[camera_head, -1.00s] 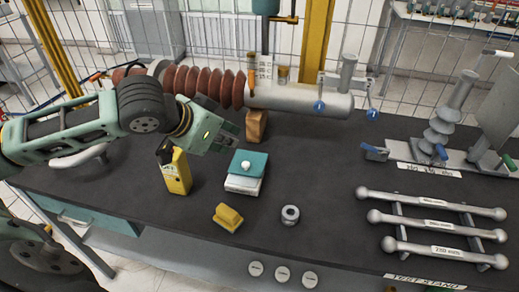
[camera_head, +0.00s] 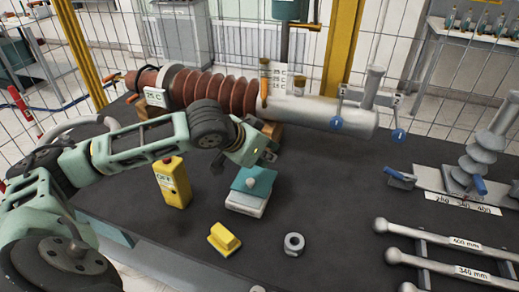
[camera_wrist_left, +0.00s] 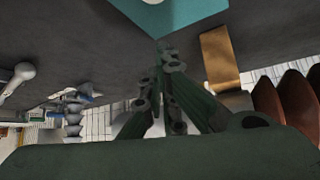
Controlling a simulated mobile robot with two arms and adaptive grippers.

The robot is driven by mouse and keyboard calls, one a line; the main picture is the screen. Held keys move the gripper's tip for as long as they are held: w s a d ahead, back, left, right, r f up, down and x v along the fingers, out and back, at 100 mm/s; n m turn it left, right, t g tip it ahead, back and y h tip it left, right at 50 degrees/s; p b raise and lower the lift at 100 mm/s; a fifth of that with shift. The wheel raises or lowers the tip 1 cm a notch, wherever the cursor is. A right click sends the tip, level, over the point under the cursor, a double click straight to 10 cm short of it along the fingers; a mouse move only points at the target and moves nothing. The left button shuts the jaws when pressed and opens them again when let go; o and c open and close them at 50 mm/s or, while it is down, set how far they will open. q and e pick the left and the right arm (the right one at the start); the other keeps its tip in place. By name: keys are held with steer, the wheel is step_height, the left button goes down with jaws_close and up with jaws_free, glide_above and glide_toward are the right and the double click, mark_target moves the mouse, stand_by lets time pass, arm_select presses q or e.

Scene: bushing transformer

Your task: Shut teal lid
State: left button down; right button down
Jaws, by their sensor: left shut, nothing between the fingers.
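The teal lid (camera_head: 258,179) sits on a small white box (camera_head: 246,204) in the middle of the bench, with a white knob on it. I cannot tell whether the lid is fully down. The lid also fills part of the top edge of the left wrist view (camera_wrist_left: 178,14). My left gripper (camera_head: 271,154) is shut and empty, just behind the lid. In the left wrist view its fingertips (camera_wrist_left: 163,46) are close to the lid's edge; contact is unclear. My right gripper is not in view.
A yellow tester (camera_head: 173,183) stands left of the box. A yellow block (camera_head: 224,239) and a metal ring (camera_head: 294,243) lie in front. Behind is the brown ribbed bushing (camera_head: 215,93) with its grey cylinder (camera_head: 325,112). Metal rods (camera_head: 425,235) lie at right. The bench right of the box is clear.

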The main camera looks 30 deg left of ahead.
mark_target(260, 183)
arm_select(q)
steer(key=shift+w+d+f, duration=0.15)
steer(key=shift+w+f, duration=0.3)
steer(key=shift+f, duration=0.05)
steer(key=s, duration=0.1)
steer(key=s+a, duration=0.1)
steer(key=s, duration=0.1)
steer(key=shift+f, duration=0.2)
steer(key=shift+s, duration=0.5)
steer(key=shift+f, duration=0.1)
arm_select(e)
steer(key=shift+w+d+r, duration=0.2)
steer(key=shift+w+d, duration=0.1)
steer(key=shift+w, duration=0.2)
